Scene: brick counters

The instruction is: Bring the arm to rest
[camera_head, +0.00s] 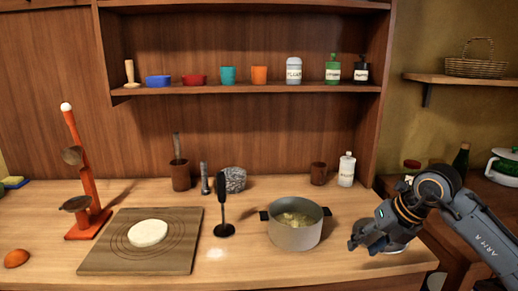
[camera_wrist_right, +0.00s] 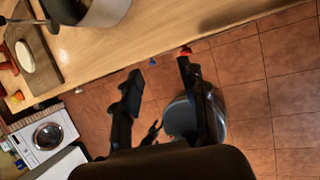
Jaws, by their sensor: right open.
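My right arm comes in from the right edge in the head view. Its gripper (camera_head: 372,238) hangs over the counter's right front part, just right of the grey pot. The right wrist view shows its two black fingers (camera_wrist_right: 160,72) spread apart with nothing between them, the tiled floor (camera_wrist_right: 270,90) and counter edge beyond. My left arm and gripper are not in view.
The grey pot (camera_head: 297,236) with food inside is the nearest obstacle.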

